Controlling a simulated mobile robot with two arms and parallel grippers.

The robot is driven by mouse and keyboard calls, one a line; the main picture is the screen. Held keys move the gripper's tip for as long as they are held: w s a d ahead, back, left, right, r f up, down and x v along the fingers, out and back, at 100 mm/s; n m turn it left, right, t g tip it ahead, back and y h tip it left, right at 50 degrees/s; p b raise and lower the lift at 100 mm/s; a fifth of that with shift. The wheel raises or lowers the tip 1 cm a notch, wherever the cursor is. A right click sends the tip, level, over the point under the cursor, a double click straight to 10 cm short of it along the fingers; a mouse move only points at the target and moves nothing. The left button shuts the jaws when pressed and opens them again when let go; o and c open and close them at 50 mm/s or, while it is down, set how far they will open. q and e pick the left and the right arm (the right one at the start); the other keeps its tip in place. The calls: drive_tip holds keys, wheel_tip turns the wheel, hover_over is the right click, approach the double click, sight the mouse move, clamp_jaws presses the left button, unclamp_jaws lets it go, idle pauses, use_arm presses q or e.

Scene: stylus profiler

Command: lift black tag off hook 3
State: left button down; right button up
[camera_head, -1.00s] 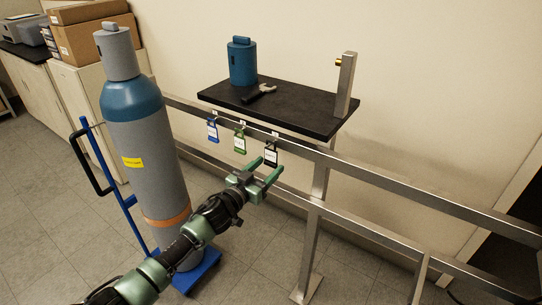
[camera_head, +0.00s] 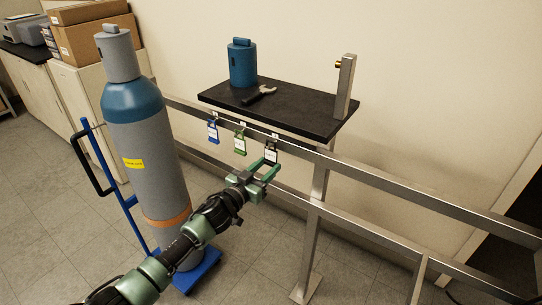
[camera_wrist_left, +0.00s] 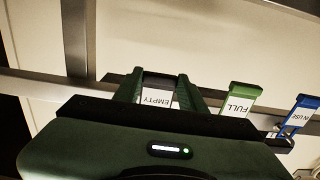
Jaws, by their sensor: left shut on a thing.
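The black tag (camera_head: 271,151) hangs on the rail at the rightmost of three hooks, below the black shelf. My left gripper (camera_head: 268,167) is shut on its lower part. In the left wrist view the tag's white label (camera_wrist_left: 158,97), reading EMPTY, sits between the two green fingers (camera_wrist_left: 160,92). The tag's top near the hook is too small to tell in detail. The green tag (camera_head: 240,142) and the blue tag (camera_head: 213,131) hang to its left; in the wrist view the green one (camera_wrist_left: 237,101) reads FULL and the blue one (camera_wrist_left: 298,116) IN USE. My right gripper is not in view.
A black shelf (camera_head: 285,108) above the rail holds a blue cylinder cap (camera_head: 242,64) and a wrench (camera_head: 259,95). A tall gas cylinder (camera_head: 147,150) on a blue cart stands to the left. Steel rails (camera_head: 400,190) run to the right.

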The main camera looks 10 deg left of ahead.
use_arm(q)
drive_tip(key=shift+r, duration=0.2)
idle(0.3)
drive_tip(key=shift+p+v, duration=0.75)
drive_tip(key=shift+v, duration=0.25)
drive_tip(key=p+v, duration=0.2)
drive_tip(key=v, duration=0.4)
drive_tip(key=shift+p, duration=0.3)
